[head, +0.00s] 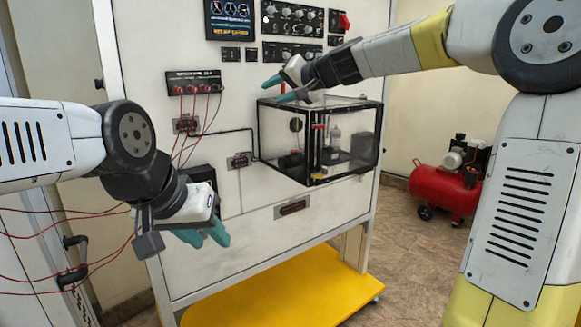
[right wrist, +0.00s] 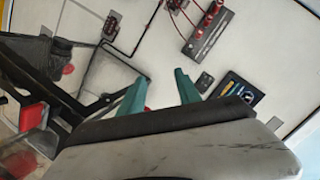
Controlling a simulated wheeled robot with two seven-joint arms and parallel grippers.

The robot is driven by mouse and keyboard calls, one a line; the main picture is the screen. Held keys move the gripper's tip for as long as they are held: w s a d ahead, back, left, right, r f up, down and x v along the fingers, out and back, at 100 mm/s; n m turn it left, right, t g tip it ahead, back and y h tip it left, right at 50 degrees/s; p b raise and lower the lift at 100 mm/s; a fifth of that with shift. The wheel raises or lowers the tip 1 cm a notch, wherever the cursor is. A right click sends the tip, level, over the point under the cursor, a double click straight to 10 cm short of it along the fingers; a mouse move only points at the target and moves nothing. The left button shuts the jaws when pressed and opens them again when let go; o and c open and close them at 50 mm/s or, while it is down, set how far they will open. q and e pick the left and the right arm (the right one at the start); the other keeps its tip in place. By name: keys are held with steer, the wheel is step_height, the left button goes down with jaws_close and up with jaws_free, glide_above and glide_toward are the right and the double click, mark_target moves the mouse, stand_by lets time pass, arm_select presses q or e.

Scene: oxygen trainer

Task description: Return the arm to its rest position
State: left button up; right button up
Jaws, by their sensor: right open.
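My right arm reaches in from the right in the head view. Its gripper (head: 276,91), with teal fingers, is in front of the panel, by the upper left of the clear box (head: 345,172). The right wrist view shows its two teal fingers (right wrist: 162,92) apart with nothing between them. My left gripper (head: 208,238) hangs at lower left in front of the panel, its teal fingers pointing right and down. Its fingers overlap in view, so its opening is unclear. The white trainer panel (head: 235,215) stands upright behind both grippers.
The black-framed clear box juts out from the panel. Red cables hang from a socket strip (head: 193,82). Control modules (head: 291,20) sit at the top. A yellow base (head: 285,290) lies below. A red compressor (head: 445,188) stands on the floor at right.

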steer(key=s+f+n+g+h, duration=0.2)
steer(key=s+f, duration=0.4)
steer(key=s+d+f+g+h, duration=0.1)
steer(key=s+d+f+h, duration=0.1)
steer(key=s+d+f, duration=0.3)
steer(key=s+d+f+h, duration=0.1)
steer(key=s+d+f, duration=0.4)
steer(key=s, duration=0.9)
steer(key=s+d+f+g+h, duration=0.1)
steer(key=s+d+f+h, duration=0.1)
steer(key=s+d+f, duration=0.3)
steer(key=s+d, duration=0.2)
steer(key=s, duration=0.2)
steer(key=shift+s+d+g+h, duration=0.25)
steer(key=shift+d+g+h, duration=0.05)
steer(key=shift+d, duration=0.1)
steer(key=shift+w, duration=0.1)
